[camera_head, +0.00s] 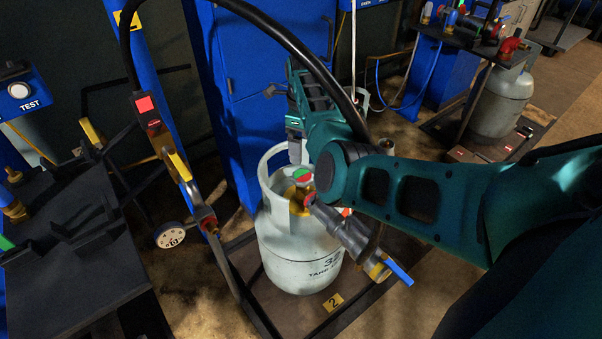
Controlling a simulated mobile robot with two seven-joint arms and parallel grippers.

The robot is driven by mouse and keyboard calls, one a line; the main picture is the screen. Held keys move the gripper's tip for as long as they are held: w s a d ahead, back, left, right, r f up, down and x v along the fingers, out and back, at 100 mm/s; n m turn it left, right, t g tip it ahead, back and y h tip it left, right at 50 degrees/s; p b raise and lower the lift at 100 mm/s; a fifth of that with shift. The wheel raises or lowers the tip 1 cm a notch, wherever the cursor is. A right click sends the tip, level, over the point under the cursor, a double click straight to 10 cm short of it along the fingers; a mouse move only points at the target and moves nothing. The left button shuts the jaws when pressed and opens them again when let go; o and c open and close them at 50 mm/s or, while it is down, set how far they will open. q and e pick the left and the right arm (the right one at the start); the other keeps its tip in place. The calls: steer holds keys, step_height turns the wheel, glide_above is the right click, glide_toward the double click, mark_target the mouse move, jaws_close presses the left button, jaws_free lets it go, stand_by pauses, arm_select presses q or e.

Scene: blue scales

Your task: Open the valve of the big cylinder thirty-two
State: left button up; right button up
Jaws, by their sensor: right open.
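The big cylinder (293,245) is pale grey, with "32" and "TARE" partly readable on its side. It stands upright on a low platform marked 2. Its brass valve (298,198) sits inside the collar, topped by a round red-and-green knob (302,176). A grey fitting (345,235) with a blue lever (398,271) reaches from the valve down to the right. My right gripper (297,152) is just above the knob, at the collar's rear edge. It is open; my wrist hides part of it, and contact with the knob cannot be told. My left gripper is out of view.
A blue column (240,110) stands behind the cylinder. A dark bench (75,270) is at left. Another grey cylinder (499,102) stands at the back right.

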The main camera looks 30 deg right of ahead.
mark_target(303, 175)
step_height(303, 175, down, 10)
steer(key=b, duration=0.4)
steer(key=shift+f+b, duration=0.25)
steer(key=shift+b, duration=0.1)
steer(key=shift+f, duration=0.15)
steer(key=shift+c, duration=0.3)
steer(key=c, duration=1)
